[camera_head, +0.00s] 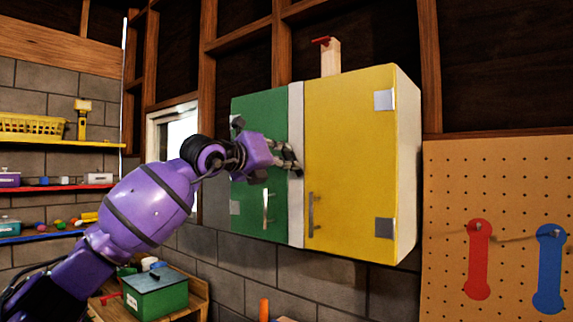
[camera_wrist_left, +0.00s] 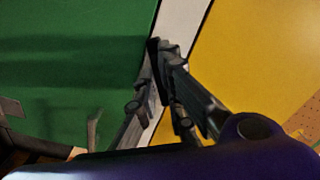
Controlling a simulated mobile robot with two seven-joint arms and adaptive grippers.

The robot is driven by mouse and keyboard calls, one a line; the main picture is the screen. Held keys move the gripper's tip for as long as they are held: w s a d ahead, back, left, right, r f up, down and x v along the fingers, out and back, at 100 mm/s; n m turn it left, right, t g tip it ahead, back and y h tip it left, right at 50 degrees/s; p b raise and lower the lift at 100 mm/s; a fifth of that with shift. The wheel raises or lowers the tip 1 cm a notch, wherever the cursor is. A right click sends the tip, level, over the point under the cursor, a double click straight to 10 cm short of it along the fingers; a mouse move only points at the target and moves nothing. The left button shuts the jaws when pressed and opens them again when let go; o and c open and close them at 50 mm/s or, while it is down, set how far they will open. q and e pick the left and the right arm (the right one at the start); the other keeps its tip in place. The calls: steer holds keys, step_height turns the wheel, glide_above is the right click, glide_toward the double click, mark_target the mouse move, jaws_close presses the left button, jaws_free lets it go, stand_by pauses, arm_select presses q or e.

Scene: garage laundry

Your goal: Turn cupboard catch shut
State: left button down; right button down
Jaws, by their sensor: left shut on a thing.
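The cupboard hangs on the wall, with a green door (camera_head: 255,185) on the left, a yellow door (camera_head: 350,160) on the right and a pale strip (camera_head: 296,210) between them. Both doors look closed. My left gripper (camera_head: 297,170) reaches in from the left across the green door, with its fingertips at the pale strip. In the left wrist view, the fingers (camera_wrist_left: 160,75) are close together in front of the strip, shut on the catch. The catch is mostly hidden by the fingers, so its angle cannot be told. My right gripper is not in view.
Upright metal handles stand out from the green door (camera_head: 266,209) and the yellow door (camera_head: 311,214), below the gripper. A wooden block with a red top (camera_head: 330,58) stands above the cupboard. A pegboard (camera_head: 500,200) is at right; a green box (camera_head: 155,295) is lower left.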

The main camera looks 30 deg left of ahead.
arm_select(q)
steer(key=shift+f+n, duration=0.1)
steer(key=shift+n, duration=0.9)
steer(key=n, duration=0.3)
steer(key=shift+n, duration=0.3)
steer(key=n, duration=0.4)
steer(key=shift+a, duration=0.1)
steer(key=shift+f+n+p, duration=0.1)
steer(key=shift+n+p, duration=0.4)
steer(key=shift+n, duration=0.6)
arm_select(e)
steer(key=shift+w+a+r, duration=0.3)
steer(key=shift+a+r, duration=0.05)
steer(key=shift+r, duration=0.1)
arm_select(q)
steer(key=c, duration=1.9)
jaws_free()
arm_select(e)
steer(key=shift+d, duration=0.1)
arm_select(q)
steer(key=shift+o, duration=0.2)
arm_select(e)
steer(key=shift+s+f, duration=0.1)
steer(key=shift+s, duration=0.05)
